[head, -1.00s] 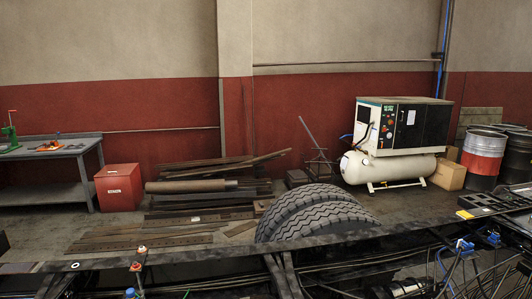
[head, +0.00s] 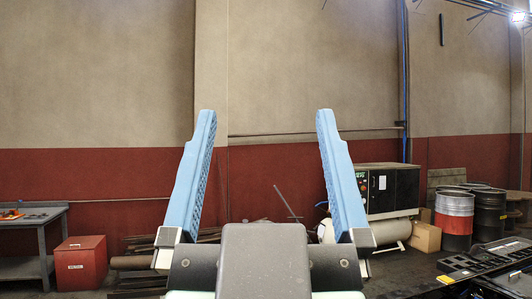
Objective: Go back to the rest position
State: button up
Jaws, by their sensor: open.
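My gripper (head: 262,125) stands upright in the middle of the head view, close to the camera. Its two light blue fingers point up and are spread wide apart. Nothing is between them but the beige and red wall behind. The grey gripper body fills the bottom middle and hides part of the floor and the chassis.
A red box (head: 81,262) and a grey workbench (head: 40,235) stand at the left. A compressor (head: 390,192), a cardboard box (head: 424,237) and drums (head: 456,215) stand at the right.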

jog(key=shift+s+r, duration=0.15)
notch_tip(320, 180, down, 10)
jog(key=b, duration=0.9)
jog(key=shift+a+r, duration=0.1)
jog(key=shift+c, duration=0.2)
grip_shut()
dwell(0.9)
